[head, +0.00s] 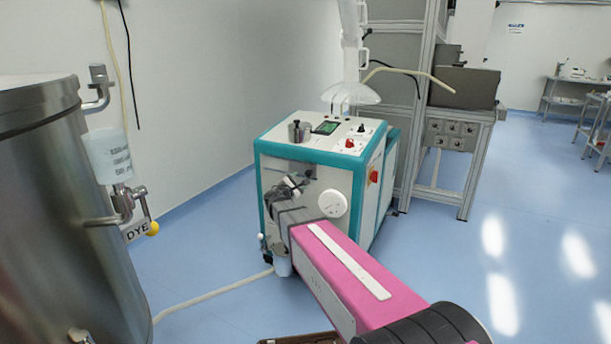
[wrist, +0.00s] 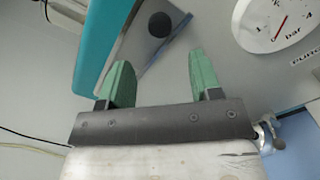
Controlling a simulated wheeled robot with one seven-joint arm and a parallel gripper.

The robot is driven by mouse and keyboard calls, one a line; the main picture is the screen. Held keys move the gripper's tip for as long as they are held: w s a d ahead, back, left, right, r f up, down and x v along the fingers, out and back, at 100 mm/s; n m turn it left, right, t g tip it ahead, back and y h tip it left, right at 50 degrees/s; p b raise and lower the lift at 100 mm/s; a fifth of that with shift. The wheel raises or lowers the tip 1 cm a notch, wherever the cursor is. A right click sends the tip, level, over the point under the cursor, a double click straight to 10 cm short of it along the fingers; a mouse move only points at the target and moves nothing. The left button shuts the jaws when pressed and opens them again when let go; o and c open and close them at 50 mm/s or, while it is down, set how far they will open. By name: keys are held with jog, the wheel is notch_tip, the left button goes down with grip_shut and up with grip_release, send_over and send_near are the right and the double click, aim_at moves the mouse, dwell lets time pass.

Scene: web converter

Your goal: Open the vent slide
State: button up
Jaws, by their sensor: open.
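In the wrist view, a grey metal plate (wrist: 133,48) with a round black knob (wrist: 159,24) lies on the machine front beside a teal edge. It looks like the vent slide, though no label on it shows. My gripper (wrist: 160,75) is open, with its two green fingers apart and nothing between them. The knob is beyond the fingertips, roughly in line with the gap between them. In the head view, my gripper (head: 291,184) is at the front of the white and teal machine (head: 308,153), and my arm hides part of that front. The slide cannot be made out there.
A pressure gauge (wrist: 276,20) is close right of the fingers, and a small metal tap (wrist: 270,132) is lower right. In the head view, a steel tank (head: 60,220) with a DYE label stands at the left. A hose (head: 215,292) crosses the floor. Floor at right is clear.

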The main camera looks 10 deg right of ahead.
aim_at(307, 174)
jog(key=x, duration=0.9)
